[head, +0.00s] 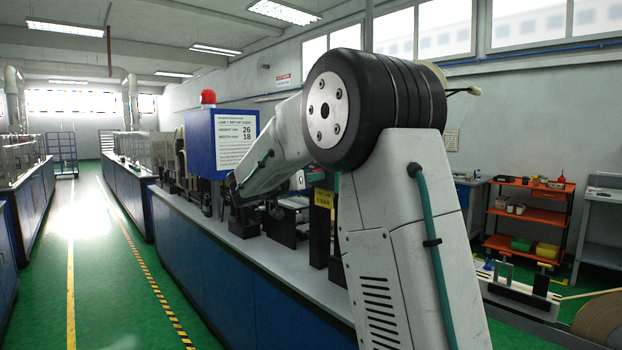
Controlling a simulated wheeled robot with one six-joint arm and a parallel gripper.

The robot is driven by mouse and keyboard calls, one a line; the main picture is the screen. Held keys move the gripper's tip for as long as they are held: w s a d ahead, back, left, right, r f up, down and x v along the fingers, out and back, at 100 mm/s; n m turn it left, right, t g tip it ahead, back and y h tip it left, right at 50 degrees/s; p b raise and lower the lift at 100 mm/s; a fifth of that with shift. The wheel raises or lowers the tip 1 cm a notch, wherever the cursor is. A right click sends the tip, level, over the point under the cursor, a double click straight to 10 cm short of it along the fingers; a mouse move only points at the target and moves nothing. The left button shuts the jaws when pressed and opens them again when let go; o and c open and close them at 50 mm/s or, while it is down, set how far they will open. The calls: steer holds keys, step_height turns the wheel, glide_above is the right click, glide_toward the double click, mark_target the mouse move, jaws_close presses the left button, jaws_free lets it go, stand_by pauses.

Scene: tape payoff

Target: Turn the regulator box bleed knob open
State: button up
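My pale grey arm rises in front of the head camera and bends down to the left over the long bench (290,280). My gripper (238,194), at the far end of the arm, is small and dark against the bench equipment. I cannot make out its fingers or anything between them. I cannot pick out a regulator box or a bleed knob for certain; my arm covers part of the bench.
Dark fixtures and a yellow label (323,198) are near my arm. An orange shelf cart (530,216) stands right. The left aisle is clear.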

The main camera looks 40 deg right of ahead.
steer(key=shift+n, duration=0.4)
steer(key=n, duration=0.8)
steer(key=n+g, duration=0.1)
steer(key=n, duration=0.7)
steer(key=shift+r+y, duration=0.15)
steer(key=shift+y, duration=0.15)
steer(key=shift+n, duration=0.4)
steer(key=o, duration=1)
steer(key=shift+c, duration=0.2)
steer(key=shift+a, duration=0.1)
steer(key=a, duration=0.7)
steer(key=shift+a+r, duration=0.2)
steer(key=shift+a, duration=0.15)
